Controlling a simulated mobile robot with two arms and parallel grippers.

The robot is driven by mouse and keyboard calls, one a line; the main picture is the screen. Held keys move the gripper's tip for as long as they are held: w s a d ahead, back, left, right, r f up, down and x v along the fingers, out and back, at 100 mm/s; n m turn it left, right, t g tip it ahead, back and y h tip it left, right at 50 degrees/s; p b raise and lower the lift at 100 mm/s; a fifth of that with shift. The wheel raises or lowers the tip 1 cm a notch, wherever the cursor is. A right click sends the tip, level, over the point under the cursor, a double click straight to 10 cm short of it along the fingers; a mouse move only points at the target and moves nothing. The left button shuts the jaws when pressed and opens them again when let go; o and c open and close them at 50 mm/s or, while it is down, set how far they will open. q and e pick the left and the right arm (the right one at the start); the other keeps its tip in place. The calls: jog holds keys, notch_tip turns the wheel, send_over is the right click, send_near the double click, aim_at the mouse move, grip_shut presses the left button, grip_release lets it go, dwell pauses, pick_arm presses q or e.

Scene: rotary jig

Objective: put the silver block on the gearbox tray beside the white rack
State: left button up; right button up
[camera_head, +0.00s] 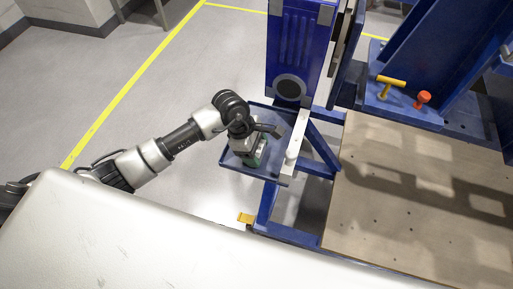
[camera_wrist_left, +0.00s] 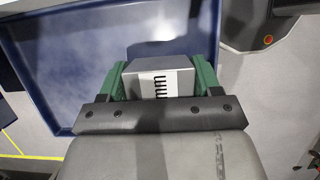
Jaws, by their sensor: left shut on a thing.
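In the wrist view the tray floor (camera_wrist_left: 75,50) spreads behind and to the left of the block. I cannot tell whether the block touches the tray. In the head view the wrist and fingers mostly hide the block. A narrow white piece (camera_head: 297,140), possibly the white rack, stands along the tray's right side. My right gripper is not in view.
A tall blue cabinet (camera_head: 296,45) rises behind the tray. A wooden table top (camera_head: 420,190) lies to the right, with a yellow handle (camera_head: 391,81) and a red knob (camera_head: 423,98) at its back. Open floor (camera_head: 190,80) lies to the left.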

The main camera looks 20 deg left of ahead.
pick_arm(q)
jog(key=shift+f, duration=0.15)
jog(key=o, duration=1.2)
jog(key=b+v, duration=0.1)
jog(key=v, duration=1.1)
